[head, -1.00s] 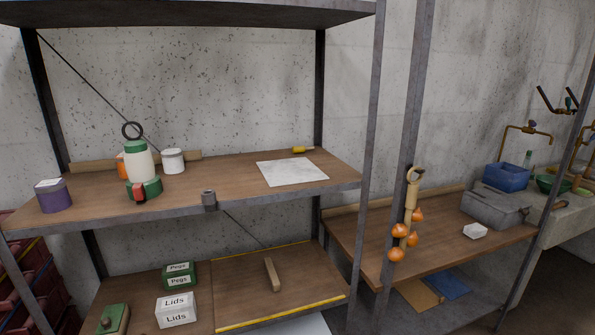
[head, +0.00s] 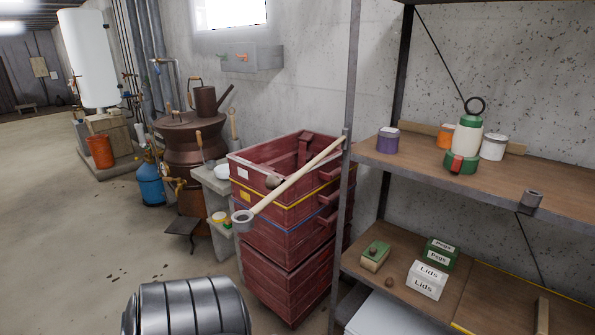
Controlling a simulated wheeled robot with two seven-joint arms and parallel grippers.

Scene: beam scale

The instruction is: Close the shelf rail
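The shelf rail is a pale wooden pole (head: 295,183) with a grey metal ring (head: 243,219) at its free end. Its other end meets the shelf's left front post (head: 346,180) a little above the upper board. The rail points out to the left, away from the shelf front, and passes in front of the red crates. A grey metal socket (head: 529,201) sits on the front edge of the upper shelf board (head: 430,155), with no rail in it. Neither of my grippers shows.
Stacked red crates (head: 282,240) stand left of the shelf. A ribbed metal drum (head: 188,307) is at the bottom. The floor (head: 70,230) at left is open.

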